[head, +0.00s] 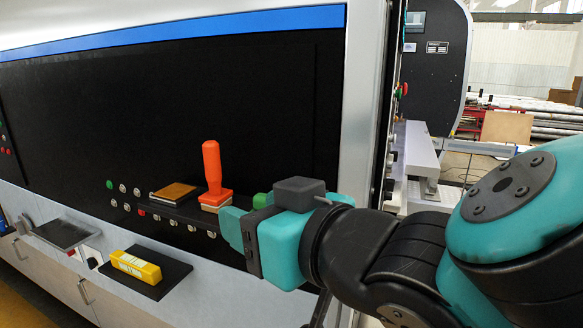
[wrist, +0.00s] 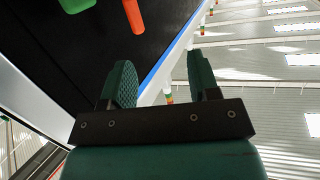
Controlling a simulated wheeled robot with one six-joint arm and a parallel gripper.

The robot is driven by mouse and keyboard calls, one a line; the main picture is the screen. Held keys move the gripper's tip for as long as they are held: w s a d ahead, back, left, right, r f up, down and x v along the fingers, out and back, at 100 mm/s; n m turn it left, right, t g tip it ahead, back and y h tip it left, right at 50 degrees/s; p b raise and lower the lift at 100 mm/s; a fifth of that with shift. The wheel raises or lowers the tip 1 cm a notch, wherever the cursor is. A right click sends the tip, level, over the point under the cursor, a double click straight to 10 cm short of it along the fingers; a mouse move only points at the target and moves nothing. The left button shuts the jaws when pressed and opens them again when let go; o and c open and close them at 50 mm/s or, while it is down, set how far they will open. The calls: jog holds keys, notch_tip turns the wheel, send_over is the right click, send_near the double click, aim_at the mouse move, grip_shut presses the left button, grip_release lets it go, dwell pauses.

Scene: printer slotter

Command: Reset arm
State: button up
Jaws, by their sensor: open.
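My teal gripper (head: 236,222) is at the end of my arm in the head view, in front of the machine's black panel. In the wrist view its two green fingers (wrist: 162,88) stand apart with nothing between them. An orange-handled stamp (head: 212,170) stands upright on the ledge just left of the gripper in the head view. An orange handle (wrist: 134,15) also shows at the top of the wrist view. Whether the gripper touches the stamp is hard to tell in the head view.
A flat dark pad with a brown top (head: 174,192) lies on the ledge left of the stamp. A yellow labelled block (head: 136,266) rests on a black shelf (head: 172,276). Small buttons (head: 123,188) line the black panel. A green object (wrist: 76,4) shows in the wrist view.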

jog(key=d+f+m+g+h+b, duration=0.25)
jog(key=d+f+g+h, duration=0.25)
jog(key=d+f, duration=0.55)
jog(key=s+d+f+g+h, duration=0.2)
jog(key=s+d+g, duration=0.3)
jog(key=s+d, duration=0.2)
jog(key=shift+s+d+n+g, duration=0.3)
jog(key=shift+s+n+g, duration=0.15)
jog(key=shift+s, duration=0.15)
